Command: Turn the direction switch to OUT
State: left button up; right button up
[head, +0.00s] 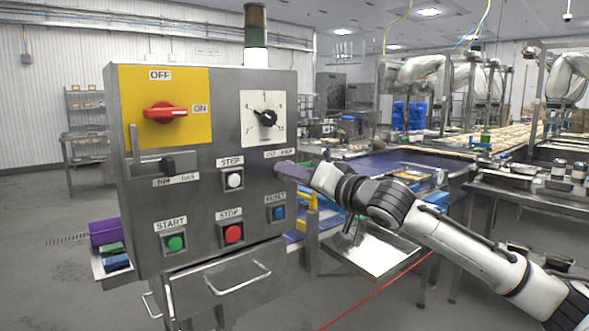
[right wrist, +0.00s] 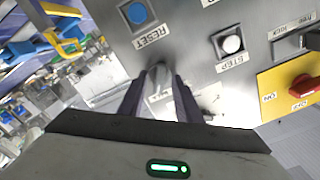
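The grey control panel (head: 205,205) fills the left of the head view. The direction switch's label (head: 279,154) is on its right side, above the blue RESET button (head: 278,213). My right gripper (head: 285,171) reaches the panel just below this label and hides the switch in the head view. In the right wrist view, my right gripper (right wrist: 158,80) has its dark fingertips close together on both sides of a small grey knob, the direction switch (right wrist: 157,72). Which way the knob points is unclear. My left gripper is not in view.
A white STEP button (head: 234,180), a dial (head: 265,118), a red STOP button (head: 232,233) and a green START button (head: 175,242) sit nearby on the panel. A red ON/OFF switch (head: 165,112) is at upper left. A blue conveyor (head: 385,166) runs behind my right arm.

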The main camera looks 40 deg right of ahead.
jog(key=shift+w, duration=0.1)
grip_shut()
dwell(0.3)
jog(key=shift+n+p, duration=3.6)
jog(key=shift+n, duration=3.3)
